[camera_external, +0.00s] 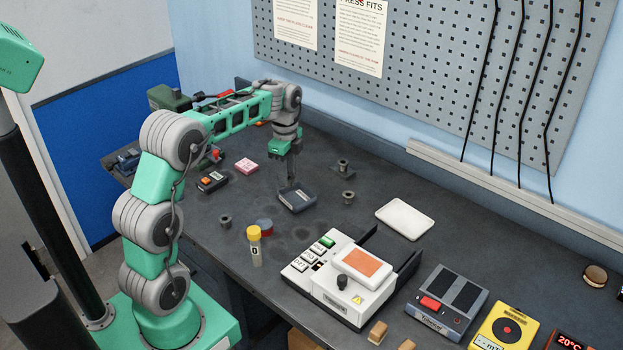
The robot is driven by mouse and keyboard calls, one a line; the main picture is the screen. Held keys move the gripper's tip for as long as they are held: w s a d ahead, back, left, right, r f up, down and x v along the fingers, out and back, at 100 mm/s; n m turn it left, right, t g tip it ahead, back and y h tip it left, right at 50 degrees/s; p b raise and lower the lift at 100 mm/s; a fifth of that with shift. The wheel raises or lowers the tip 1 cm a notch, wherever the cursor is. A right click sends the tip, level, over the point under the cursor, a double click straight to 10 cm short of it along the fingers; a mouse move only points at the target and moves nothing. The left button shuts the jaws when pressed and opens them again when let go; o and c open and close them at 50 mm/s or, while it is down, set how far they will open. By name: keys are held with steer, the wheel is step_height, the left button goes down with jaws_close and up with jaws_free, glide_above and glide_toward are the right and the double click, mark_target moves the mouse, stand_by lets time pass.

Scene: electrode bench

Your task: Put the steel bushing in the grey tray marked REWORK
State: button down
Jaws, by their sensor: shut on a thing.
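My gripper (289,187) points straight down over a dark grey, shallow tray-like box (300,203) in the middle of the bench. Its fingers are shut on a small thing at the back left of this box. The held thing is too small and too covered to identify, and I cannot tell whether it touches the box. No REWORK marking is readable. Small grey metal parts that look like bushings stand on the bench: one (225,221) left of the box, one (348,198) to its right, and a flanged one (342,168) further back.
A pink block (246,166) and an orange-buttoned box (211,182) lie left.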

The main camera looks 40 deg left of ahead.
steer(key=w+f, duration=0.2)
steer(key=f, duration=0.1)
steer(key=w+f+p, duration=0.1)
steer(key=w+f, duration=0.1)
steer(key=shift+a+f, duration=0.15)
steer(key=shift+a, duration=0.15)
steer(key=shift+f, duration=1.75)
steer(key=c, duration=1.3)
jaws_free()
steer(key=shift+r, duration=0.1)
step_height(320, 180, up, 12)
steer(key=shift+r+b, duration=0.1)
steer(key=shift+b, duration=0.35)
